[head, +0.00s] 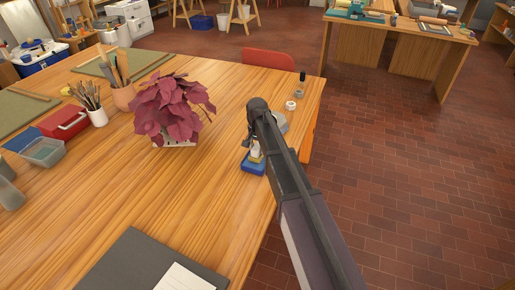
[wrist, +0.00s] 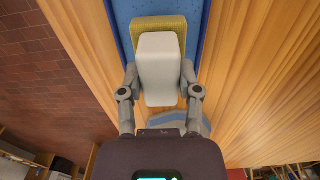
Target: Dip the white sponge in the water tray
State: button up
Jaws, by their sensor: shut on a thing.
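My gripper (wrist: 160,78) is shut on the white sponge (wrist: 160,68), a pale block with one finger on each side. The sponge also shows small and partly hidden in the head view (head: 257,151). A yellow block (wrist: 161,23) shows just beyond the white sponge; I cannot tell whether they touch. Behind both is the blue water tray (wrist: 205,42) with a raised rim. In the head view the tray (head: 253,169) lies on the table below my gripper. The height of the sponge above the tray is unclear.
A red-leaved plant (head: 173,108) stands left of my arm on the wooden table (head: 190,215). A small white roll (head: 291,105) lies near the far right corner. A dark folder (head: 125,262) lies at the front. The table between plant and folder is clear.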

aim_at(257, 146)
jog(key=shift+f+b, duration=0.35)
jog(key=shift+f, duration=0.2)
jog(key=shift+r, duration=0.1)
dwell(0.8)
jog(key=shift+r+p, duration=3.25)
jog(key=shift+p, duration=0.1)
